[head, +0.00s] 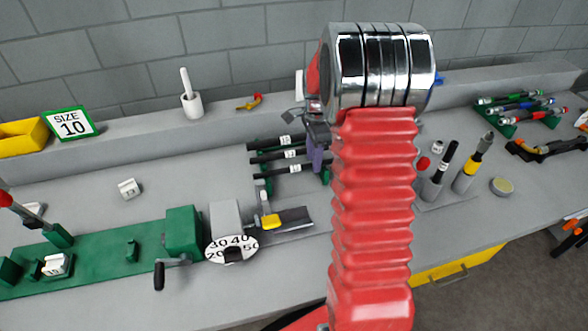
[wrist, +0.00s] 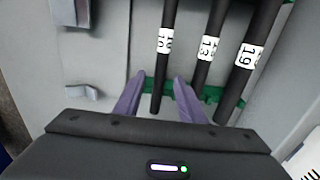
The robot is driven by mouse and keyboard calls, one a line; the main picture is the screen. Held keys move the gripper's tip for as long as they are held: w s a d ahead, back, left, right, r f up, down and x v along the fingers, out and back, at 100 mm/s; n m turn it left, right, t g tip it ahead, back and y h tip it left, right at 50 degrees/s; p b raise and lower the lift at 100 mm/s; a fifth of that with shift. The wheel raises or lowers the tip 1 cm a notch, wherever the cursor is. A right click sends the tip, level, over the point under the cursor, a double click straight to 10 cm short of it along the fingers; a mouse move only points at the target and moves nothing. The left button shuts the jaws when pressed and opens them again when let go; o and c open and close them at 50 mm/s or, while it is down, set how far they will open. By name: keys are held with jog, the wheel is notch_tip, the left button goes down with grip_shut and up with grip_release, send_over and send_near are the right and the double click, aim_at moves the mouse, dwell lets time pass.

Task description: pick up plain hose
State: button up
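Three plain black hoses lie side by side on a green rack (wrist: 210,94). Their white labels read 10 on the left hose (wrist: 165,42), 13 on the middle hose (wrist: 208,46) and 19 on the right, thickest hose (wrist: 247,55) in the wrist view. My gripper (wrist: 159,78) is open. Its two purple fingers stand on either side of the end of the hose labelled 10, with gaps showing; I cannot tell its height above it. In the head view the gripper (head: 316,155) is at the right end of the hoses (head: 285,154), partly hidden by my red arm.
A "SIZE 10" sign (head: 72,123) stands on the back ledge beside a yellow bin (head: 22,137). A green bench machine with a dial (head: 231,246) is in front left. Upright tools (head: 467,163) and a rack of coloured-band hoses (head: 521,106) are to the right.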

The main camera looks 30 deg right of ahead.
jog(key=shift+f, duration=0.4)
jog(key=shift+c, duration=0.2)
grip_shut()
dwell(0.3)
